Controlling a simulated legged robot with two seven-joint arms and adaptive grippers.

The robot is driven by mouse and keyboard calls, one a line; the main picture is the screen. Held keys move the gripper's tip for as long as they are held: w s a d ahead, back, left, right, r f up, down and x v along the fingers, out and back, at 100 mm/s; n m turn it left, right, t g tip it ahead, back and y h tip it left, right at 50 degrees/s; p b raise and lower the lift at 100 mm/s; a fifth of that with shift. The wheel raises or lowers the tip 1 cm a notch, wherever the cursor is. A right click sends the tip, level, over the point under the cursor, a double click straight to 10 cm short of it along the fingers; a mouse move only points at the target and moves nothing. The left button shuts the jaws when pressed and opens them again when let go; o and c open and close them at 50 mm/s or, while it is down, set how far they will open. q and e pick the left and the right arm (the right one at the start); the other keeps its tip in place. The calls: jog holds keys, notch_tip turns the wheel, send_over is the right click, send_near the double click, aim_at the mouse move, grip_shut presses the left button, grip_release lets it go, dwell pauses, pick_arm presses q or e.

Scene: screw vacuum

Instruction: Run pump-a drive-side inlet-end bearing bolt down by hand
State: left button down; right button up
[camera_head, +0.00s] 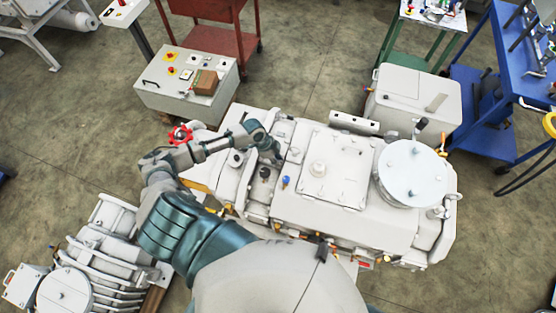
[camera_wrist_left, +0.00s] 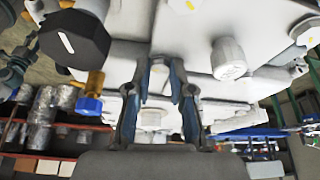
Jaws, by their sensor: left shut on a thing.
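The white vacuum pump (camera_head: 345,222) fills the middle of the head view, with a flat cover (camera_head: 330,165) and a round white lid (camera_head: 412,172) on top. My left gripper (camera_head: 276,152) reaches onto the pump's left end part. In the left wrist view, the two fingers of the left gripper (camera_wrist_left: 158,88) point at the white pump body (camera_wrist_left: 190,25) and are closed in around something at their tips. The held bolt itself is too small and hidden to make out. My right gripper is not in view.
In the wrist view a black cap (camera_wrist_left: 72,38), a blue-and-orange valve (camera_wrist_left: 90,95) and a white knob (camera_wrist_left: 228,58) stand close to the fingers. A grey control box (camera_head: 165,92) is at the back left, a blue cart (camera_head: 490,95) at the right. Open floor (camera_head: 70,120) lies left.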

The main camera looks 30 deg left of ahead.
pick_arm(q)
jog(key=shift+w+a+r+m+g+b, duration=0.15)
jog(key=shift+w+m+b, duration=0.05)
jog(key=shift+m, duration=0.35)
jog(key=shift+w+a+r+m+g+b, duration=0.1)
jog(key=shift+w+m+g+b, duration=0.1)
jog(key=shift+m, duration=0.35)
jog(key=c, duration=1.3)
grip_release()
jog(key=shift+s+f+h, duration=0.15)
jog(key=shift+f+h, duration=0.05)
jog(key=shift+h, duration=0.1)
jog(key=v, duration=1.2)
jog(key=shift+a, duration=0.1)
